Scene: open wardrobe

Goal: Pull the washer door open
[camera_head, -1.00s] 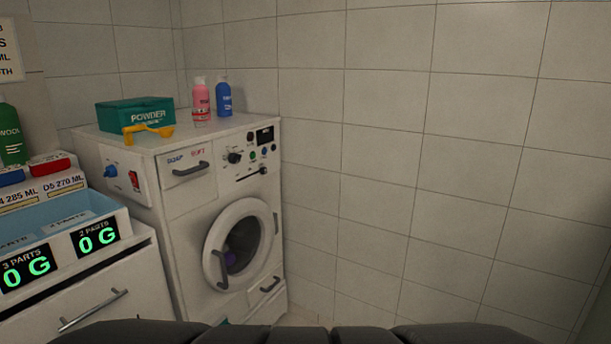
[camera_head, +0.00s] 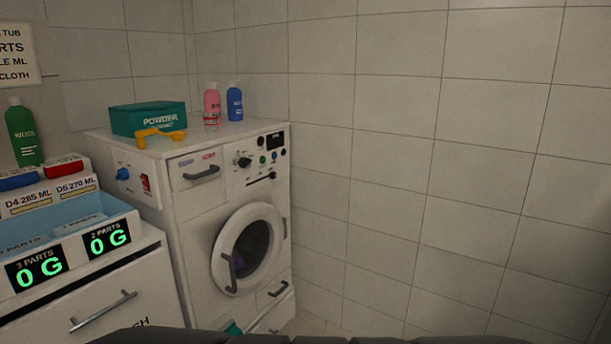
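The white washer (camera_head: 195,226) stands against the tiled wall, left of the middle. Its round door (camera_head: 270,279) has a white ring around dark glass and looks shut. A dark vertical handle (camera_head: 233,271) sits on the left side of the door. Something purple shows dimly behind the glass. My gripper is not in view, so I cannot see how it stands to the handle.
A green powder box (camera_head: 148,119), a yellow scoop (camera_head: 160,137), a pink bottle (camera_head: 212,105) and a blue bottle (camera_head: 235,103) stand on the washer. A white cabinet (camera_head: 140,282) with scales is at the left. The wall closes off the right side.

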